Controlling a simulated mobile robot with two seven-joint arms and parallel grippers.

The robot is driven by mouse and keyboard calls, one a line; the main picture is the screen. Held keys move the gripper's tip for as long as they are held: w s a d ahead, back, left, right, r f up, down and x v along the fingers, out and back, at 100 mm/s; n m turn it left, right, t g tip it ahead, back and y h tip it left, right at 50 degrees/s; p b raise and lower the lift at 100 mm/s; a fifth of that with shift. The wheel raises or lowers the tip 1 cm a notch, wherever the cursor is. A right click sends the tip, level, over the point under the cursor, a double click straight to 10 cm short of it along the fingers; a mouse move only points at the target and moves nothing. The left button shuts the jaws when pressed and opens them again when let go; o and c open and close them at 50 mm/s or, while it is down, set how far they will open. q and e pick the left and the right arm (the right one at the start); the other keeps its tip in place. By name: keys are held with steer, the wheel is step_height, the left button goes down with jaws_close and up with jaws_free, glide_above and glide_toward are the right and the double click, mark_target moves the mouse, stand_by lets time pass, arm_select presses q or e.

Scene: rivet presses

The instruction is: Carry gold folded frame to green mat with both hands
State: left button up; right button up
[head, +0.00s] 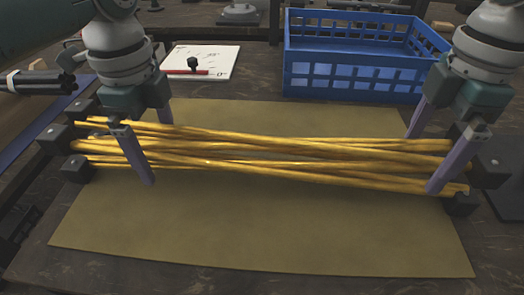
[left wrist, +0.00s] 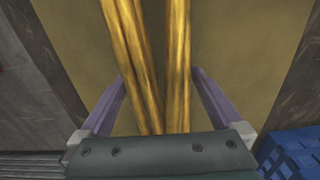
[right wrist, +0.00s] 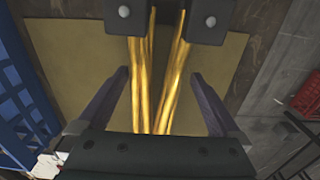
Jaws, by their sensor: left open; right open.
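The gold folded frame (head: 210,163) is a long bundle of thin gold bars with black end blocks, lying crosswise over the olive-green mat (head: 250,235). Its ends reach past the mat's left and right edges. My left gripper (head: 158,150) is open, its purple fingers on either side of the bars near the left end. In the left wrist view the bars (left wrist: 150,60) run between the fingers, apart from both. My right gripper (head: 424,162) is open, its fingers on either side of the right end. In the right wrist view the bars (right wrist: 155,90) also pass between them without contact.
A blue crate (head: 350,88) stands behind the mat. A white sheet (head: 212,55) with a red and black item lies at the back left. The front of the mat is clear. A red crate (right wrist: 305,98) shows in the right wrist view.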

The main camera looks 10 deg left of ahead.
arm_select(q)
steer(key=shift+f, duration=0.95)
arm_select(e)
steer(key=shift+f, duration=0.95)
arm_select(q)
steer(key=shift+c, duration=0.2)
arm_select(e)
steer(key=shift+c, duration=0.2)
arm_select(q)
jaws_close()
arm_select(e)
jaws_close()
arm_select(q)
steer(key=shift+w+r, duration=0.1)
arm_select(e)
steer(key=shift+w+r, duration=0.1)
